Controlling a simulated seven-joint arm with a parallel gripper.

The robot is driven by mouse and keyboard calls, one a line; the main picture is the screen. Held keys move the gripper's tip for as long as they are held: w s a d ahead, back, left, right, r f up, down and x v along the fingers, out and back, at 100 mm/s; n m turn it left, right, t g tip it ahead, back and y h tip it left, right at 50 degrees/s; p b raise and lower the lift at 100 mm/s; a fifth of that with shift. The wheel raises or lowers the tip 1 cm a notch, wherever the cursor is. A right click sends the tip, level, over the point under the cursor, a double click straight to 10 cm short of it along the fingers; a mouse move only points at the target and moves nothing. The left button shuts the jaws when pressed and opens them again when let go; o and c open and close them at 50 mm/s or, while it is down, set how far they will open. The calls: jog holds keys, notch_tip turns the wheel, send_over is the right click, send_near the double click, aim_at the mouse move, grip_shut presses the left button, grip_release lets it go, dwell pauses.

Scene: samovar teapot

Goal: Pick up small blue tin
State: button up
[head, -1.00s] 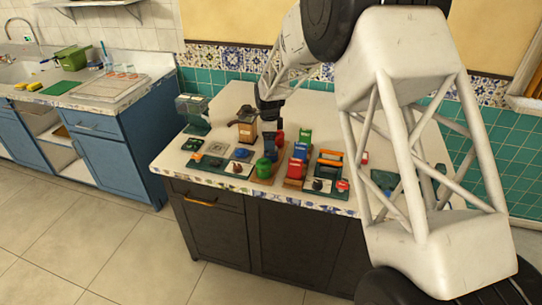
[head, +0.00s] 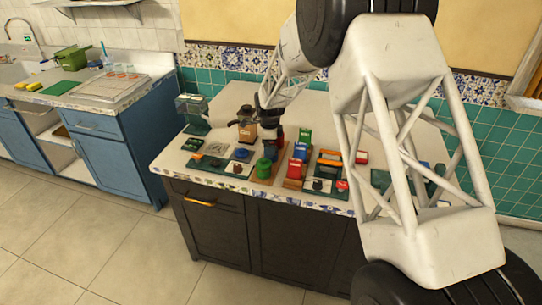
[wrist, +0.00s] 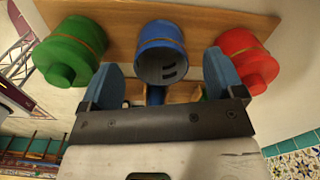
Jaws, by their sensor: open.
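The small blue tin (wrist: 160,52) shows in the middle of the wrist view, between a green tin (wrist: 68,52) on the left and a red tin (wrist: 248,60) on the right. My gripper (wrist: 160,64) is open, with one blue finger on each side of the blue tin's near end. I cannot tell whether a finger touches it. In the head view, my gripper (head: 270,122) hangs above the back end of the small-tin row, where the green tin (head: 263,168) stands in front. The blue tin is hard to make out there.
A second row on the right has a red tin (head: 295,167), a blue tin (head: 300,152) and a green tin (head: 305,136). The counter's back right is mostly clear.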

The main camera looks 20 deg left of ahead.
jog(key=shift+f, duration=2.25)
jog(key=c, duration=1)
notch_tip(320, 180, up, 10)
